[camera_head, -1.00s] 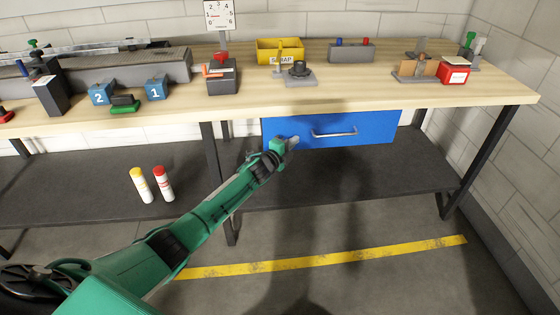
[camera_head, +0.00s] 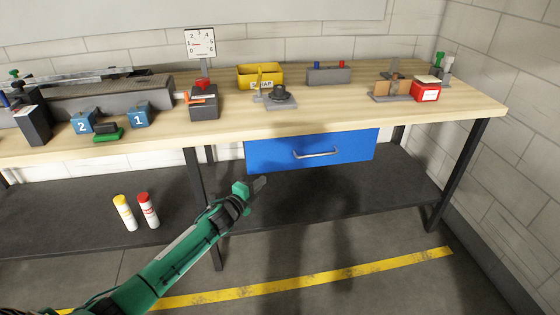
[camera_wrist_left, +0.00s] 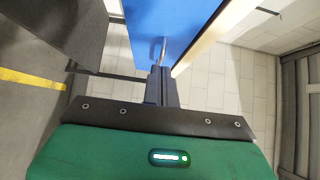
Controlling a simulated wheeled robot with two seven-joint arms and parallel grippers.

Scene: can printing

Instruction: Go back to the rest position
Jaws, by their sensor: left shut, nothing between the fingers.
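My left gripper (camera_head: 259,184) is in front of and below the blue drawer (camera_head: 352,147) in the head view, at the end of my green arm. It is shut and empty. In the left wrist view the gripper's closed fingers (camera_wrist_left: 160,84) point toward the blue drawer (camera_wrist_left: 168,22), with the drawer handle (camera_wrist_left: 163,50) just beyond the tips. In the head view the handle (camera_head: 316,154) is clear of the gripper. The drawer looks closed under the workbench. My right gripper is not in view.
The wooden workbench (camera_head: 330,112) carries a yellow scrap bin (camera_head: 259,84), a red box (camera_head: 425,92) and blue blocks 1 and 2 (camera_head: 140,121). A yellow-capped bottle (camera_head: 125,214) and a red-capped bottle (camera_head: 148,211) stand on the dark lower shelf (camera_head: 330,190). Floor in front is open.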

